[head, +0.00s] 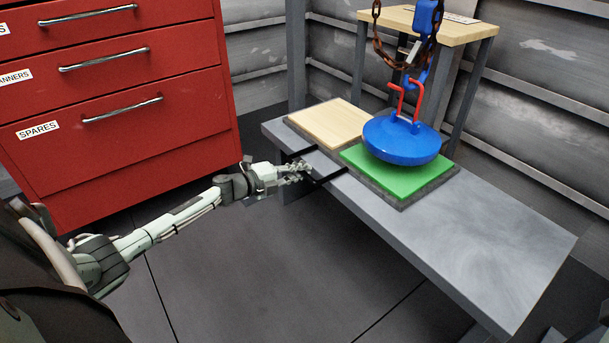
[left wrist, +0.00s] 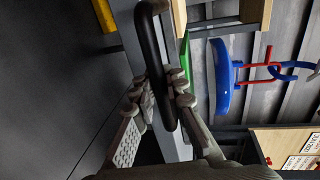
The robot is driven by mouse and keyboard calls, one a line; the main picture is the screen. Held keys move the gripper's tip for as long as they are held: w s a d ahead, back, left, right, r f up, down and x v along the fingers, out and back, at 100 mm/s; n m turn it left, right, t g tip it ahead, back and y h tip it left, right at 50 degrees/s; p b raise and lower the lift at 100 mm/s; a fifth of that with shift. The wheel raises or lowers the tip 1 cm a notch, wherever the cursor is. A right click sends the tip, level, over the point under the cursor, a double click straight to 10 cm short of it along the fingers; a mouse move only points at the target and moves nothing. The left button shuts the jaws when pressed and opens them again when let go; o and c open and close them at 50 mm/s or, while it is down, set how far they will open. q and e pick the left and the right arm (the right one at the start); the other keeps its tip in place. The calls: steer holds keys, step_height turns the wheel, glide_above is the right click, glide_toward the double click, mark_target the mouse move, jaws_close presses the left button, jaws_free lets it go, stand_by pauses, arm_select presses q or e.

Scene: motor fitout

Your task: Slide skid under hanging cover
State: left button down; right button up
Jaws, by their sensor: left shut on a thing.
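The skid is a dark grey board (head: 400,206) on the grey bench, with a pale wooden pad at its left and a green pad (head: 408,180) at its right. A black handle (left wrist: 163,30) sticks out from its near side. My left gripper (head: 303,170) is shut on this handle; its fingers (left wrist: 166,100) lie on both sides of the bar in the left wrist view. The blue round cover (head: 400,139) with a red handle hangs over the green pad. In the left wrist view a gap shows between the cover (left wrist: 222,75) and the green pad. My right gripper is out of view.
The grey bench (head: 490,245) is clear to the right of the skid. A blue hook and rusty chain (head: 376,40) are above the cover. A wooden-topped stand (head: 450,30) is behind. A red drawer cabinet (head: 120,140) stands at the left.

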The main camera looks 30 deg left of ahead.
arm_select(q)
steer(key=shift+a+r, duration=0.1)
steer(key=shift+a, duration=0.35)
steer(key=c, duration=1.7)
jaws_free()
steer(key=shift+o, duration=0.8)
steer(key=shift+d, duration=0.15)
steer(key=v, duration=1.2)
